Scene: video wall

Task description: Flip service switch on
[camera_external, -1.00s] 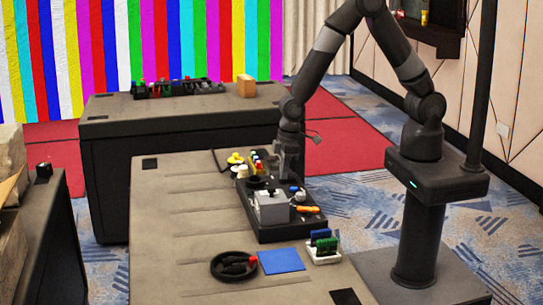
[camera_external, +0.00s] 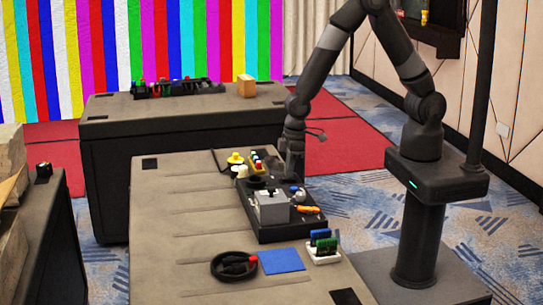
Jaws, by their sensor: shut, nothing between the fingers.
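A grey box (camera_external: 271,208) with a small dark lever on top, which looks like the service switch, stands on a black tray (camera_external: 262,232) on the near bench. The lever is too small for me to tell its position. My gripper (camera_external: 292,179) is shut and empty. It points down over the back right part of the tray, behind and to the right of the grey box, apart from the box in the picture. I cannot tell whether the fingertips touch anything.
A blue and silver knob (camera_external: 298,193) and an orange-handled tool (camera_external: 308,209) lie right of the box. A yellow-topped item (camera_external: 236,158) stands behind left. A black round dish (camera_external: 234,265), blue mat (camera_external: 281,261) and white rack (camera_external: 323,252) are in front. The bench's left side is clear.

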